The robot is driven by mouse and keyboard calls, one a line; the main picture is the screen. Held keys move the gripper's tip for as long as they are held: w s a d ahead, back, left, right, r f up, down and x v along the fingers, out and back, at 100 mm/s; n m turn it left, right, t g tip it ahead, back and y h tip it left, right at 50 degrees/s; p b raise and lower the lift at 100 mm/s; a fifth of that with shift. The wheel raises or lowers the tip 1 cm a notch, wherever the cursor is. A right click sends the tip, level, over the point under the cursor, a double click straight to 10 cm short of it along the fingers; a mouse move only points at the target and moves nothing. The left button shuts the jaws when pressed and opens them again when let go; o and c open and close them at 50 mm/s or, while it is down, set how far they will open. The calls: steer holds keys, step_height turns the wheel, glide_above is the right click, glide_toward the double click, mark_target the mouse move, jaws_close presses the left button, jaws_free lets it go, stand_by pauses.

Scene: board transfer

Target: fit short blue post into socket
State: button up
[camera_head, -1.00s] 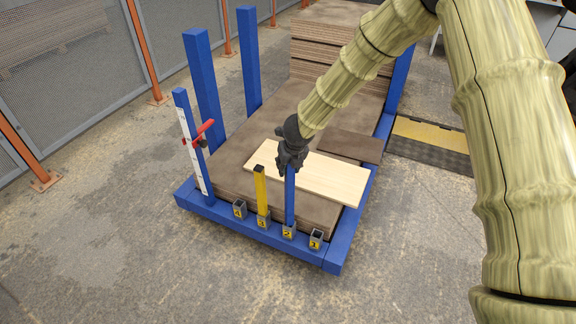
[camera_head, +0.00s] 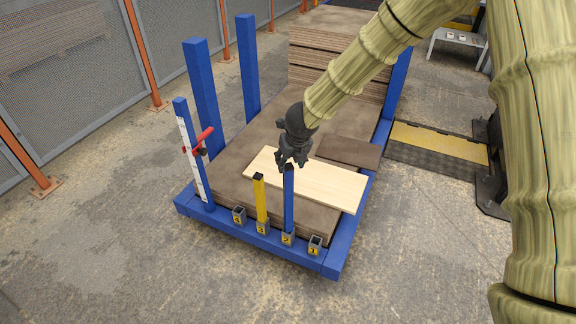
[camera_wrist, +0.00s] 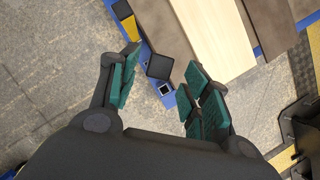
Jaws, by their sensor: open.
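The short blue post (camera_head: 288,205) stands upright in the socket labelled 2 (camera_head: 287,239) on the front edge of the blue frame. Its dark top cap also shows in the wrist view (camera_wrist: 160,66), between and just beyond the finger pads. My gripper (camera_head: 291,164) is open above the top of the post, with its fingers apart and nothing held. A yellow post (camera_head: 260,204) stands upright in the socket labelled 3, left of the blue post. The socket labelled 4 (camera_head: 239,215) and the socket labelled 1 (camera_head: 314,245) are empty.
A pale board (camera_head: 335,187) and a dark board (camera_head: 348,151) lie on the brown stack behind the posts. A tall blue post with a white scale and red clamp (camera_head: 200,142) stands at the left corner. Floor in front is clear.

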steer(key=shift+v, duration=2.1)
steer(key=s+d+f+n+g+h, duration=0.1)
steer(key=s+d+f+n, duration=0.35)
steer(key=s+f, duration=0.3)
steer(key=s+d+f+n+h, duration=0.1)
steer(key=s+d+f+n, duration=0.2)
steer(key=s+f+n, duration=0.4)
steer(key=s+d+f+n+g+h, duration=0.1)
steer(key=s+d+f+n, duration=0.4)
steer(key=f, duration=0.3)
steer(key=s+d+f+n+g+y, duration=0.1)
steer(key=s+f+n, duration=0.3)
steer(key=s+n, duration=0.4)
steer(key=s+d+f+n+g, duration=0.1)
steer(key=s+n, duration=0.7)
steer(key=s, duration=1)
step_height(320, 180, down, 3)
steer(key=shift+d+r+y, duration=0.1)
steer(key=shift+d+y, duration=0.3)
steer(key=shift+d, duration=0.05)
steer(key=shift+r+p, duration=0.1)
steer(key=shift+p, duration=0.2)
